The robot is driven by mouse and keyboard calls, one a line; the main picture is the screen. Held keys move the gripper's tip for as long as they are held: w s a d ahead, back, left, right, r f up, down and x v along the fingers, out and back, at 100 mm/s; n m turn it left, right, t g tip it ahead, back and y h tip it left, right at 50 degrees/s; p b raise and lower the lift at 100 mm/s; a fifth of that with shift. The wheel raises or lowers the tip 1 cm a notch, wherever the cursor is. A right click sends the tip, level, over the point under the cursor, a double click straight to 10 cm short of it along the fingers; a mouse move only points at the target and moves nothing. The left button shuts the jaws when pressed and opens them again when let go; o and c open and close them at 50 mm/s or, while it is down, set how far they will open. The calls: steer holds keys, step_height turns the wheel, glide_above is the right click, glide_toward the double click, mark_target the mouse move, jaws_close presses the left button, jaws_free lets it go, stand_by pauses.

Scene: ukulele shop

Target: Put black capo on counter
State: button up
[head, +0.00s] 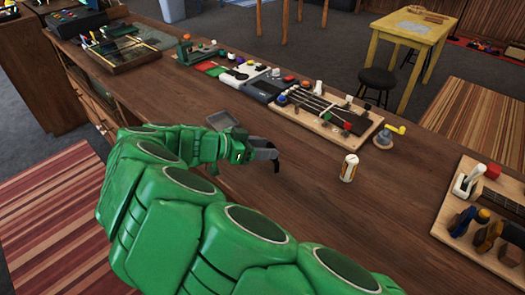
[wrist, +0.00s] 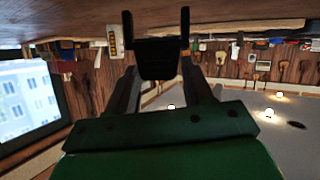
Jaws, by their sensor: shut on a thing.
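My gripper (head: 266,152) is over the middle of the wooden counter (head: 310,205) in the head view. It is shut on a small black capo (head: 277,166), which hangs down from the fingertips. In the wrist view the capo (wrist: 158,60) is a dark block between the two fingers of my gripper (wrist: 156,40). The counter surface lies close beyond the fingertips there. I cannot tell whether the capo touches the counter or is just above it.
A white bottle with a yellowish label (head: 349,168) stands on the counter right of my gripper. A small grey tray (head: 222,120) lies behind it. A ukulele-neck board (head: 335,112) is farther back, and a tool board (head: 485,225) is at right. Bare counter lies around my gripper.

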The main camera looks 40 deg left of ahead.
steer(key=shift+f, duration=0.85)
steer(key=shift+f, duration=0.1)
steer(key=o, duration=1)
steer(key=shift+o, duration=0.2)
steer(key=shift+s+a+r, duration=0.25)
steer(key=shift+s+r, duration=0.05)
steer(key=shift+s, duration=0.1)
steer(key=v, duration=1.1)
